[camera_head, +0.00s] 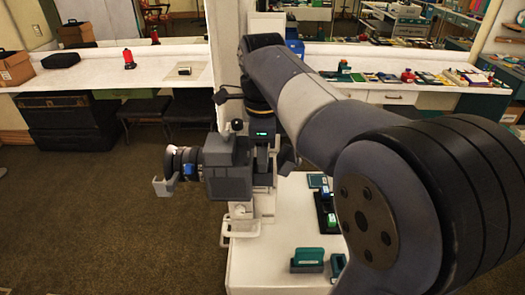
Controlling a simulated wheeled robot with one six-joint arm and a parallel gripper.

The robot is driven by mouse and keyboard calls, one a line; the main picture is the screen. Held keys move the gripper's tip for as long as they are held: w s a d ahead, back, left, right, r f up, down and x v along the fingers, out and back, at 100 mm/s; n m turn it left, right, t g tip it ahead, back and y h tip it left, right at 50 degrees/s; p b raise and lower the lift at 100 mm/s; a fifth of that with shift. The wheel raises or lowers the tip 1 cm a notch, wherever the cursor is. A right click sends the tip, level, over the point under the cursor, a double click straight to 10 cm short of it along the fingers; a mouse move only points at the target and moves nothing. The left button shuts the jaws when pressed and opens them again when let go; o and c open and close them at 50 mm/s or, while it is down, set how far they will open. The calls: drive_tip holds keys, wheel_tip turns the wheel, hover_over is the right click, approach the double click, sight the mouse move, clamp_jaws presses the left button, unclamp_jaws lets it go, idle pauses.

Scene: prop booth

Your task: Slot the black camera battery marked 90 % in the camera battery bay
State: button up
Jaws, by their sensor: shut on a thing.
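The grey camera (228,175) stands on a pale support with its ringed lens to the left. My gripper (264,150) hangs down at the camera's right-hand end. It is shut on the black camera battery (263,136), a dark block with a small green lit display. The display's figure is too small to read. The battery bay is hidden behind the dark parts here. I cannot tell whether the battery touches it or is seated.
A white table (265,268) at lower right carries a teal block (307,259) and a black holder (325,218) with green-topped items. My arm hides its right side. The back counter holds a red item (129,60) and several small things. Brown floor at left is clear.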

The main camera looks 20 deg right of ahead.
drive_tip(key=o, duration=1.1)
drive_tip(key=shift+r, duration=0.1)
wheel_tip(320, 180, up, 5)
drive_tip(key=p, duration=0.5)
drive_tip(key=shift+r+p, duration=0.3)
drive_tip(key=shift+r, duration=0.65)
drive_tip(key=shift+f, duration=0.1)
wheel_tip(320, 180, down, 7)
drive_tip(key=b, duration=0.5)
drive_tip(key=shift+b, duration=0.35)
